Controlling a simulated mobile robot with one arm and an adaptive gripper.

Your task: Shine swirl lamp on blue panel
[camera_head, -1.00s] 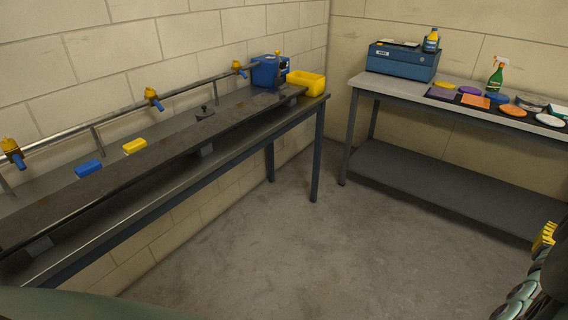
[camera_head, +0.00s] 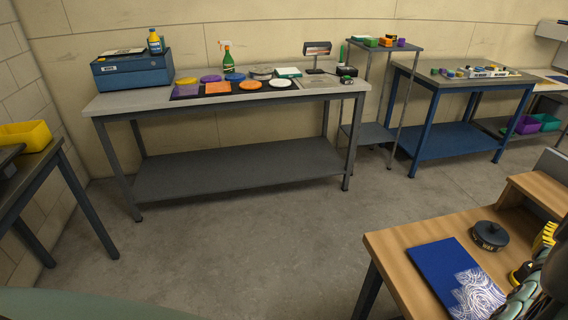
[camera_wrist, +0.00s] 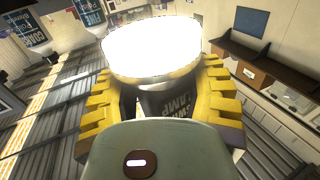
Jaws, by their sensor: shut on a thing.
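The blue panel (camera_head: 440,270) lies flat on the wooden table at the lower right of the head view. White swirl marks show on its right part, beside my gripper (camera_head: 533,257). My gripper's yellow fingers stand at the right edge, partly cut off and hidden by my arm. In the wrist view my gripper (camera_wrist: 158,92) is shut around the dark body of the swirl lamp (camera_wrist: 152,48). The lamp's face glows bright white, and part of the word LAMP shows on its body. In the head view I cannot make out the lamp clearly.
A round black wax tin (camera_head: 489,236) stands on the wooden table (camera_head: 400,244) just behind the panel. A raised wooden shelf (camera_head: 540,190) is at its right. A long grey bench (camera_head: 130,100) with pads and bottles stands at the back. The floor between is clear.

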